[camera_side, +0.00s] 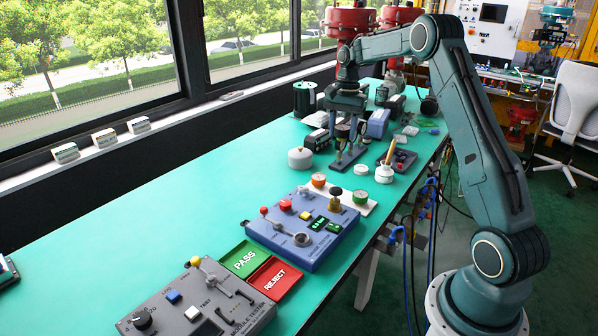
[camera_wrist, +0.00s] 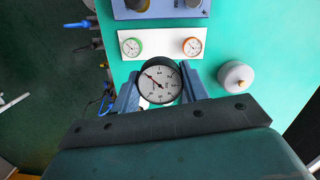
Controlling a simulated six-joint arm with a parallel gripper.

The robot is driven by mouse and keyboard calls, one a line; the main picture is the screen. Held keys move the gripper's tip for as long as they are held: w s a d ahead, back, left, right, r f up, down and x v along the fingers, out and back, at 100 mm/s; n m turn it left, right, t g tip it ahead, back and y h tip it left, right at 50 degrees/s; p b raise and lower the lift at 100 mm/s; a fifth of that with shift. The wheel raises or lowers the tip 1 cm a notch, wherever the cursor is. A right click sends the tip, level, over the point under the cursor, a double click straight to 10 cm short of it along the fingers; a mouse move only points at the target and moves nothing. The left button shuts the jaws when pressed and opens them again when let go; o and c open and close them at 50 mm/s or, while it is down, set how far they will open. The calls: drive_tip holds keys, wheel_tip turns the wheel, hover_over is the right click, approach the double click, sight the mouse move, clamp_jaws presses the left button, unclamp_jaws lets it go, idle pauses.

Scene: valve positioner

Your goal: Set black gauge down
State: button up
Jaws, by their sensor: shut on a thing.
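The black gauge (camera_wrist: 160,84) has a white dial and a dark rim. In the wrist view it sits between the two blue-grey fingers of my gripper (camera_wrist: 161,88), with its dial facing the camera. My gripper is shut on it. In the side view my gripper (camera_side: 347,150) is over the far half of the green bench, behind the white plate; I cannot clearly make out the gauge there. I cannot tell whether the gauge touches the bench.
The white plate (camera_wrist: 162,45) carries a green-rimmed gauge (camera_wrist: 131,47) and an orange-rimmed gauge (camera_wrist: 193,46). A white round pot (camera_wrist: 236,77) stands to the right. The blue control box (camera_side: 304,228) is nearer the side camera. Clear bench (camera_side: 180,190) lies to the left.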

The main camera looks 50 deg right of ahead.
drive_tip(key=shift+d, duration=0.3)
wheel_tip(320, 180, down, 16)
drive_tip(key=shift+r, duration=0.1)
idle(0.4)
drive_tip(key=shift+f, duration=2.15)
drive_tip(key=shift+f, duration=0.1)
drive_tip(key=o, duration=0.7)
drive_tip(key=shift+o, duration=0.2)
